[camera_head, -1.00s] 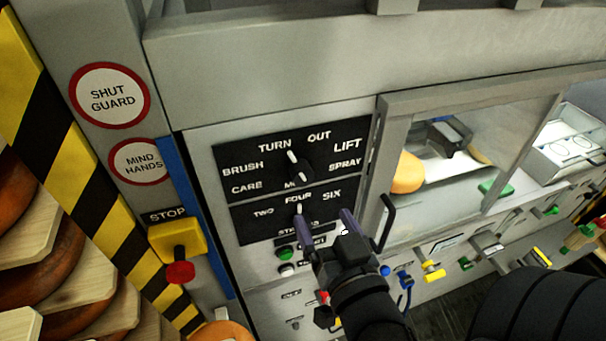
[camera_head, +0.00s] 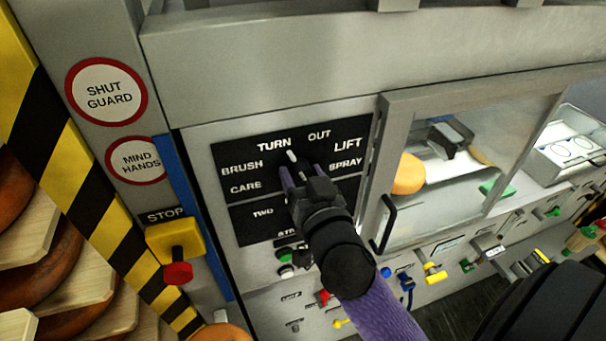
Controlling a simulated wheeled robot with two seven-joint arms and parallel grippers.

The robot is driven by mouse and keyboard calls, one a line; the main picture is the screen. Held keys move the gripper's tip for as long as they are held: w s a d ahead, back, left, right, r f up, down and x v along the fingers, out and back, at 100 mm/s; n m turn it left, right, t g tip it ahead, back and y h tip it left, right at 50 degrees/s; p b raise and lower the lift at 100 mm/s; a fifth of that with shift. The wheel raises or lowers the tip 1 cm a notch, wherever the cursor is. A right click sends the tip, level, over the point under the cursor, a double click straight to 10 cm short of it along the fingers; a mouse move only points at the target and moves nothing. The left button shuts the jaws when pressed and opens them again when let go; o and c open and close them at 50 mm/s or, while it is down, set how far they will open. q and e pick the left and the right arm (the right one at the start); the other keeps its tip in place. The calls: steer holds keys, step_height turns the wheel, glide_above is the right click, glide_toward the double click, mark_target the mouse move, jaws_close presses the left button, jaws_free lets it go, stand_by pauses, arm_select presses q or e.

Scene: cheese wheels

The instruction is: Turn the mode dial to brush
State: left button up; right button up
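The mode dial (camera_head: 293,159) is a black knob with a white pointer mark on the upper black panel (camera_head: 225,151). Its mark points up and slightly left, close to the TURN label; the BRUSH label (camera_head: 242,168) is to the left. My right gripper (camera_head: 307,172) is at the dial from below, its purple fingers apart, one on each side of the knob's lower part. Whether the fingers touch the knob cannot be seen. The gripper body hides the bottom of the dial and much of the lower panel. My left gripper is not in view.
The lower dial panel (camera_head: 248,228) is partly covered by my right arm. A glass guard door with a black handle (camera_head: 384,223) is to the right. A yellow stop box with a red button (camera_head: 178,273) stands to the left, and cheese wheels on boards are at far left.

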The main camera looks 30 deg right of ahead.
jaws_close()
steer(key=n+p, duration=0.2)
steer(key=n, duration=0.2)
steer(key=shift+r, duration=0.1)
steer(key=n+p, duration=0.1)
steer(key=n, duration=0.3)
steer(key=shift+n+p, duration=0.3)
steer(key=shift+p, duration=0.05)
stand_by(0.3)
steer(key=shift+o, duration=2)
jaws_free()
